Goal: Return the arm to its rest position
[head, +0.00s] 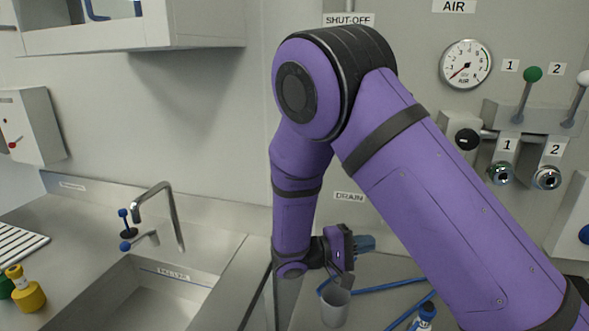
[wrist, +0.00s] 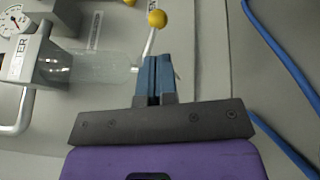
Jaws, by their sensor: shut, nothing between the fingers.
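My purple arm reaches across the middle of the head view and bends down at the elbow. My gripper (head: 366,243) is low in that view, with its blue fingers pointing right, just above a grey cup. In the wrist view my gripper (wrist: 153,62) has its two blue fingers side by side, shut with nothing between them. They appear near a clear cylinder (wrist: 98,68) and a yellow ball knob (wrist: 157,18); I cannot tell the exact gap.
The grey cup (head: 335,305) stands below the wrist, near blue hoses (head: 390,286). A sink (head: 150,300) with a tap (head: 160,205) lies left. Green-knobbed (head: 533,74) and white-knobbed valves and a gauge (head: 466,63) are on the right wall. A cabinet (head: 130,30) hangs upper left.

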